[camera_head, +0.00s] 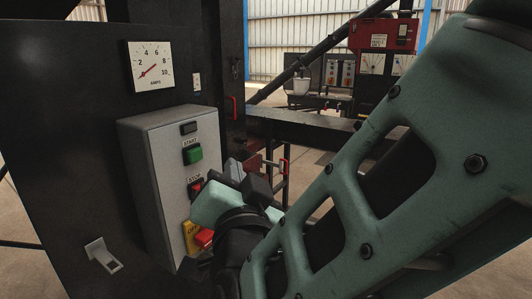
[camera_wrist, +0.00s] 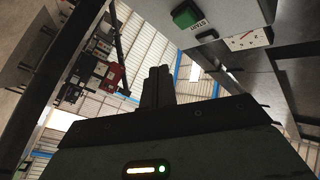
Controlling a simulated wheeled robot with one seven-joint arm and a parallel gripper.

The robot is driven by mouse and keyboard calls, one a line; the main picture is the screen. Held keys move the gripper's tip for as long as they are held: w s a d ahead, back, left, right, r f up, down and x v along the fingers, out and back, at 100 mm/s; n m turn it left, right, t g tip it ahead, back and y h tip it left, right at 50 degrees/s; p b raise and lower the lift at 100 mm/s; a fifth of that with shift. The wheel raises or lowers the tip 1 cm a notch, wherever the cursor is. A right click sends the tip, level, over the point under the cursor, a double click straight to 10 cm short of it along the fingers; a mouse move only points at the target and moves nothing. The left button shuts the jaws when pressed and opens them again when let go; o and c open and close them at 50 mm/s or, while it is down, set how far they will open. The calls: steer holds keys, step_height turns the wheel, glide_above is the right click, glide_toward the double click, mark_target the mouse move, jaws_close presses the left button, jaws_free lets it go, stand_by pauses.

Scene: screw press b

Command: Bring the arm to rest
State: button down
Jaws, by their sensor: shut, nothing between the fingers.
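My gripper (camera_wrist: 157,75) is shut and empty, pointing up in the wrist view, with its two dark fingers together. In the head view, my green arm fills the right side, and my wrist end is beside the grey control box (camera_head: 165,190). The box carries a green START button (camera_head: 192,154) and a red STOP button (camera_head: 196,187). Part of the box's lower right is hidden behind my wrist. In the wrist view, the green button (camera_wrist: 185,14) is at the upper right, apart from my fingers.
An AMPS dial (camera_head: 151,66) is on the black panel (camera_head: 60,130) above the box. A grey lever switch (camera_head: 103,254) is at lower left. A dark beam (camera_head: 300,124) runs behind my wrist. A red machine panel (camera_head: 384,34) stands farther back. Concrete floor shows between.

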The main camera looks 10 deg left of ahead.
steer(key=s+d+f+n+g, duration=0.4)
steer(key=d+f+n+g, duration=0.4)
steer(key=g, duration=0.4)
steer(key=s+d+f+n+g+h, duration=0.1)
steer(key=s+d+f+g+h, duration=0.1)
steer(key=d, duration=0.4)
steer(key=s+d+f+g+h, duration=0.2)
steer(key=s+d, duration=0.3)
steer(key=d, duration=0.1)
steer(key=s+d+f+n+g+h+p, duration=0.1)
steer(key=s+d+g+h, duration=0.1)
steer(key=s+d, duration=0.2)
steer(key=d, duration=0.2)
steer(key=shift+d+f+n+h, duration=0.3)
steer(key=shift+f+h, duration=0.1)
steer(key=shift+s+a, duration=0.1)
